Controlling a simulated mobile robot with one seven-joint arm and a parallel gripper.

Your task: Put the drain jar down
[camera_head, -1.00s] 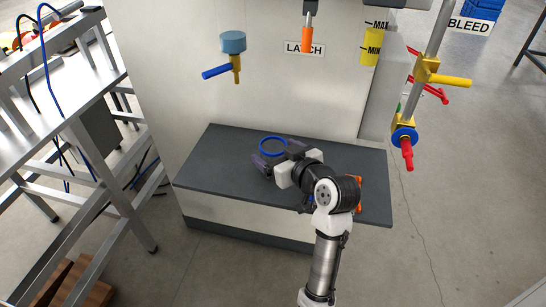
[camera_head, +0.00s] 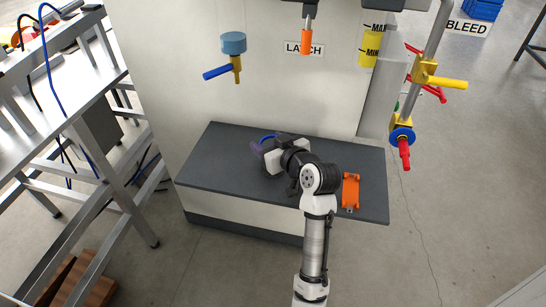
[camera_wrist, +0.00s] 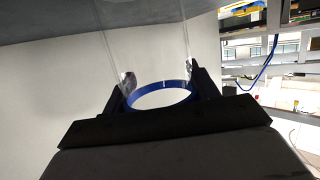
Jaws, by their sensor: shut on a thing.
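The drain jar (camera_wrist: 160,84) is clear, with a blue ring at its rim. In the wrist view it sits between my two dark fingers, its clear walls running toward the dark surface at the top. In the head view only part of its blue rim (camera_head: 266,138) shows, the rest hidden behind my gripper (camera_head: 262,152). My gripper is shut on the jar, over the back left-middle part of the dark grey bench top (camera_head: 215,170). I cannot tell whether the jar's base touches the bench.
An orange holder (camera_head: 350,191) lies on the bench, right of my arm. A blue-handled valve (camera_head: 236,62) hangs above, left of the orange latch handle (camera_head: 306,42). Red and yellow handles on a pipe (camera_head: 408,135) stand at the right. The bench's left and front are clear.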

